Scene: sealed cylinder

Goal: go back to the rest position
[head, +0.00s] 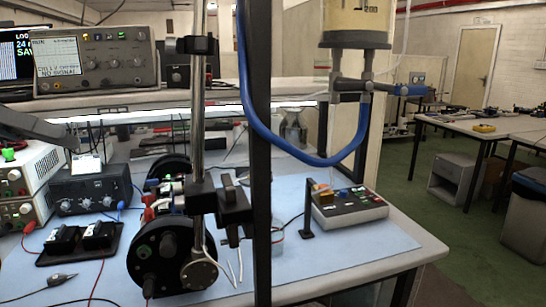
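A dark grey tapered shape, which looks like my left gripper (66,140), comes in from the left edge above the small black supply unit. Its fingertips are too unclear to tell whether they are open or shut. I see nothing held in it. My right gripper is not in view. The clear cylinder (357,24) with a yellowish band stands high at the top, right of centre. A valve (352,88) with a blue handle sits under it, and a blue hose (290,150) loops down to the left.
A metal stand rod (197,120) and a black upright post (262,200) cross the middle. A black round device (165,255), a control box (345,208), and a black supply unit (90,188) stand on the blue bench top (340,250). Its right front is mostly clear.

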